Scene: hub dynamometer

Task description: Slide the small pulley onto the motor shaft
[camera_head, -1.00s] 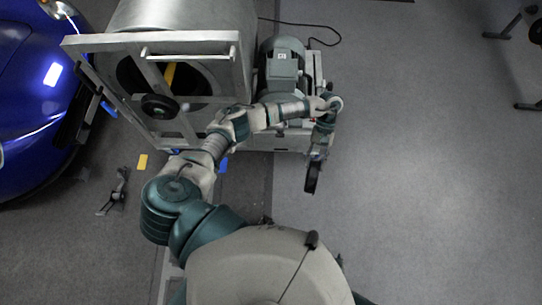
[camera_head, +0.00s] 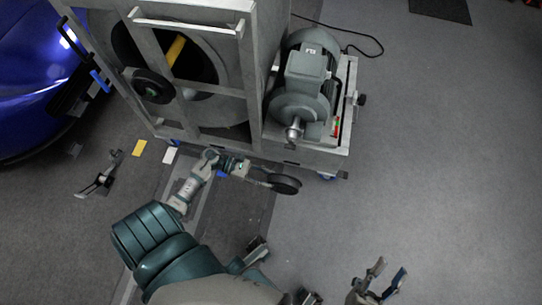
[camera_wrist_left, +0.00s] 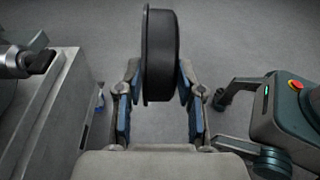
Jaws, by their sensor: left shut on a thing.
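The small black pulley (camera_head: 286,185) is in my left gripper (camera_head: 268,180), in front of the motor and clear of it. In the left wrist view the pulley (camera_wrist_left: 160,50) stands on edge between both fingers of the left gripper (camera_wrist_left: 160,75), which are shut on it. The motor (camera_head: 304,75) is grey-green, and its bare metal shaft (camera_head: 294,131) points toward me, above the pulley in the head view. The pulley's bore does not show clearly. My right gripper (camera_head: 386,270) is open and empty at the bottom right, away from the motor.
A metal frame (camera_head: 254,80) around a large drum stands left of the motor, with a black wheel (camera_head: 150,88) on it. A blue car (camera_head: 35,90) is at the far left. The floor (camera_head: 450,170) on the right is clear.

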